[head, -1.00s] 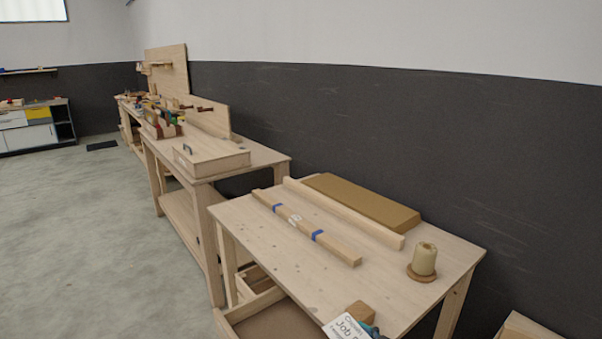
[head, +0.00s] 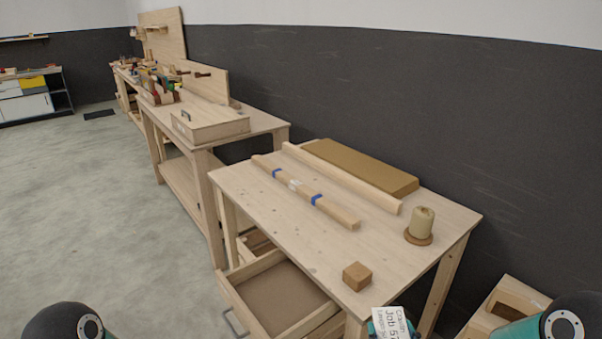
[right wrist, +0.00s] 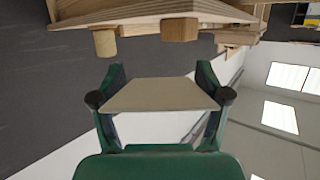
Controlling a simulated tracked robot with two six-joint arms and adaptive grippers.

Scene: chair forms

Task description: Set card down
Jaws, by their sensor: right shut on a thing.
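The card (head: 393,324) is white with printed text; "Job" can be read on it. It shows at the bottom edge of the head view, just off the front edge of the near table (head: 300,245). My right gripper (right wrist: 160,82) is shut on the card, which spans between its two fingers in the right wrist view (right wrist: 160,98). In the head view only a teal bit of this gripper (head: 375,328) shows beside the card. My left gripper is not in view.
A wooden block (head: 357,276) sits near the table's front corner, close to the card. An open drawer (head: 275,295) juts out at left.

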